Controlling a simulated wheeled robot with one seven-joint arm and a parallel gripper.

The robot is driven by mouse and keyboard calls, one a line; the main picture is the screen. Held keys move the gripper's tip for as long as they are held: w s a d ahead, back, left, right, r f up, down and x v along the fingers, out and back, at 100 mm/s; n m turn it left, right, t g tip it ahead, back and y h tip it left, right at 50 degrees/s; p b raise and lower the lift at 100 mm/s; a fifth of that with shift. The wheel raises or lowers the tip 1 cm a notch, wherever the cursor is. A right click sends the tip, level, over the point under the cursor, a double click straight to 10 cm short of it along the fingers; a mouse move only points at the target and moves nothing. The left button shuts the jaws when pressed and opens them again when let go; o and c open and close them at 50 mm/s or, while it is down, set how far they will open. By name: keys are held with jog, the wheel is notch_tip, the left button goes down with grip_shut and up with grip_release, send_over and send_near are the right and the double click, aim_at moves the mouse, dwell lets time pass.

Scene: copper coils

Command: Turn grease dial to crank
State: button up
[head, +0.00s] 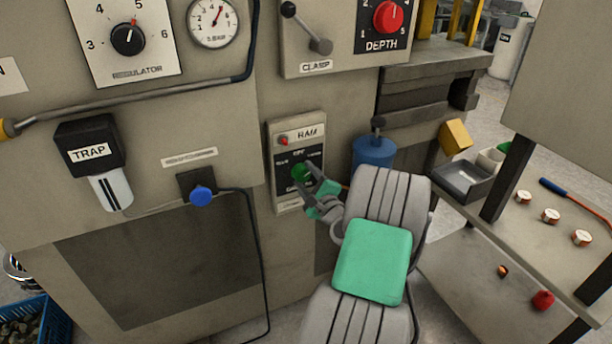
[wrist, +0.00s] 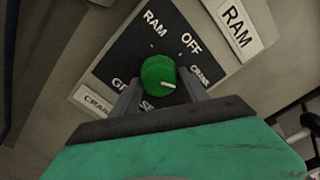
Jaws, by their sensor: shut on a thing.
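The green grease dial (head: 301,172) is on a dark plate in the RAM panel (head: 284,126), on the machine front. The wrist view shows the dial (wrist: 157,74) with RAM, OFF, CRANK and partly hidden GREASE lettering around it. Its white pointer line points to the right, on the side of the small CRANK lettering (wrist: 199,76). I cannot tell whether it lines up exactly. My gripper (head: 315,184) reaches the dial from the lower right. In the wrist view its two grey fingers (wrist: 160,90) are shut on either side of the dial.
A red button (head: 283,141) sits just above the dial's plate. A blue knob (head: 202,195) with a hose is to the left. A blue cylinder (head: 373,154) stands close to the right of the panel. A workbench (head: 540,228) with small coils is farther right.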

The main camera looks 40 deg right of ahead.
jog(key=o, duration=1.3)
jog(key=shift+o, duration=0.2)
jog(key=shift+s, duration=0.1)
jog(key=v, duration=0.7)
jog(key=shift+s, duration=0.3)
jog(key=shift+a, duration=0.15)
